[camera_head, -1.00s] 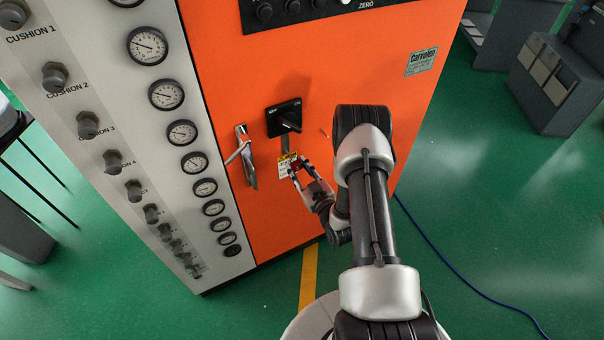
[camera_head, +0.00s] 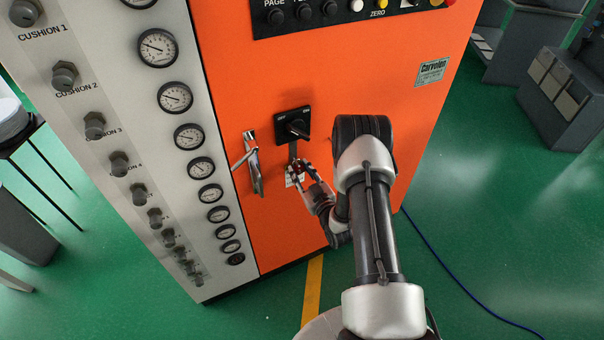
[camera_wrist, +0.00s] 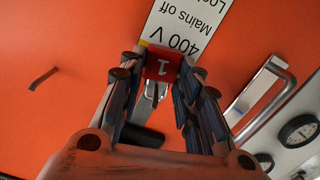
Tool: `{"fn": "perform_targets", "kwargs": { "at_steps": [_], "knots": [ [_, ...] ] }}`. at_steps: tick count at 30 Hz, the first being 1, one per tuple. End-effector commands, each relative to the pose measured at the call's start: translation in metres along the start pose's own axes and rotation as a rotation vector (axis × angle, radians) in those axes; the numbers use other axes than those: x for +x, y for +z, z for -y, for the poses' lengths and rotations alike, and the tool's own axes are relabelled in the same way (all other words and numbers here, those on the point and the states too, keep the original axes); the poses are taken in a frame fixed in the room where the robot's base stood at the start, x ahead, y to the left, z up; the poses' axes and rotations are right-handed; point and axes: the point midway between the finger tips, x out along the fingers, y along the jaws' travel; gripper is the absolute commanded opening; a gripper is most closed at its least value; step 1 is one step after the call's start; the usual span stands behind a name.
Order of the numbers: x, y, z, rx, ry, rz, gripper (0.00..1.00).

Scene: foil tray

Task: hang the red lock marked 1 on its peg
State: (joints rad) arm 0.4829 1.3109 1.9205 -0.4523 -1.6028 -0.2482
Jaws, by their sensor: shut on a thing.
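The red lock marked 1 (camera_wrist: 163,66) is between the fingers of my gripper (camera_wrist: 163,80), which is shut on it. In the wrist view its number is upside down, and its metal shackle (camera_wrist: 150,100) shows between the fingers. In the head view my gripper (camera_head: 302,174) is in front of the orange panel (camera_head: 350,75), below the black switch (camera_head: 292,128), and mostly hides the lock. A small bent peg (camera_wrist: 43,78) stands out from the panel left of my gripper in the wrist view. The lock and peg are apart.
A white label (camera_wrist: 190,25) is on the panel behind the lock. A metal handle (camera_head: 252,165) stands out left of my gripper; it also shows in the wrist view (camera_wrist: 265,95). Gauges (camera_head: 201,168) are further left. Green floor is at right.

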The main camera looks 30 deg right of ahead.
Motion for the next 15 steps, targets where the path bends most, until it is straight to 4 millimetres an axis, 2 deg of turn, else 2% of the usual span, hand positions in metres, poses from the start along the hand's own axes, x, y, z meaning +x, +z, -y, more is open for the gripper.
{"fn": "perform_targets", "kwargs": {
  "at_steps": [12, 13, 15],
  "knots": [
    [-0.0001, -0.0003, -0.0001, 0.0, 0.0, -0.001, 0.06],
    [-0.0001, -0.0003, 0.0, 0.0, 0.0, -0.001, 0.33],
    [-0.0001, -0.0003, 0.0, 0.0, 0.0, -0.001, 0.38]
  ]
}}
